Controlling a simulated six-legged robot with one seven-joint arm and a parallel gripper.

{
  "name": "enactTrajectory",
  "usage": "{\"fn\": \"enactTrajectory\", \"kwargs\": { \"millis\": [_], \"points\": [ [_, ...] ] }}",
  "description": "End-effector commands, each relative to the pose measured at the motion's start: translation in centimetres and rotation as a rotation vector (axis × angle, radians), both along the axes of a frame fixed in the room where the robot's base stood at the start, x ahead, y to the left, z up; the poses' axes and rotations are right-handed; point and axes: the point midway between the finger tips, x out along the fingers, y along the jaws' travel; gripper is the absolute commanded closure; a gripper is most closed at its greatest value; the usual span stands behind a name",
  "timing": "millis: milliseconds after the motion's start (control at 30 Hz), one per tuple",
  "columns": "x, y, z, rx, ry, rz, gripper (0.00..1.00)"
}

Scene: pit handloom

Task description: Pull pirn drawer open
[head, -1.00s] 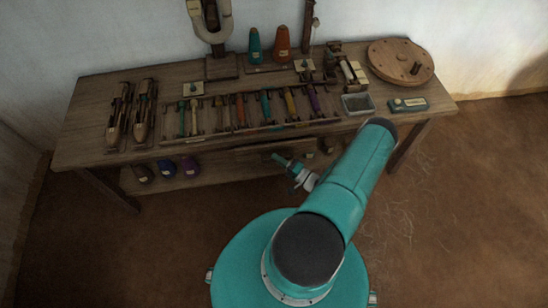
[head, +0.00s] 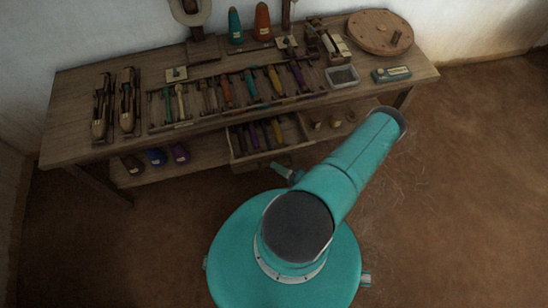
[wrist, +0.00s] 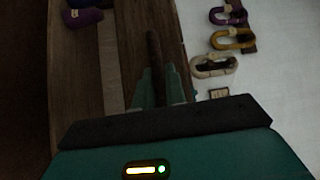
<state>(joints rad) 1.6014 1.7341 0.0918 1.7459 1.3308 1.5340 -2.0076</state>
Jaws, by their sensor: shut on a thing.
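The pirn drawer (head: 250,158) hangs under the loom-side bench and stands pulled out. Several dark, purple and yellowish pirns (head: 265,135) show inside it. My gripper (head: 279,168) is low at the drawer's front, partly hidden behind my arm in the head view. In the wrist view my gripper (wrist: 160,88) has its teal fingers close together on a dark brown bar, which appears to be the drawer's handle. The exact contact is dim and hard to make out.
The bench top (head: 75,115) carries two shuttles (head: 115,105), a rack of coloured pirns (head: 250,88), a grey tray (head: 341,76) and a round wooden disc (head: 380,32). The floor in front is clear.

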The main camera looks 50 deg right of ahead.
Motion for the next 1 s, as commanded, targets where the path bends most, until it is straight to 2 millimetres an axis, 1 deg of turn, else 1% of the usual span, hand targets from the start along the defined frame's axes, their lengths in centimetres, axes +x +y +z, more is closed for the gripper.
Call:
{"fn": "enactTrajectory", "kwargs": {
  "millis": [100,200,567,600,700,1000],
  "points": [
    [-0.87,0.6,-0.01,-0.001,0.001,0.0,1.0],
    [-1.2,0.86,-0.02,-0.001,0.001,0.0,1.0],
    [-1.32,1.04,-0.04,-0.002,0.001,-0.002,1.0],
    [-1.32,1.03,-0.04,-0.002,0.001,-0.002,0.83],
    [-1.31,1.03,-0.04,-0.002,0.001,-0.002,0.66],
    [-1.4,1.02,-0.04,-0.002,0.0,-0.001,0.66]
  ]
}}
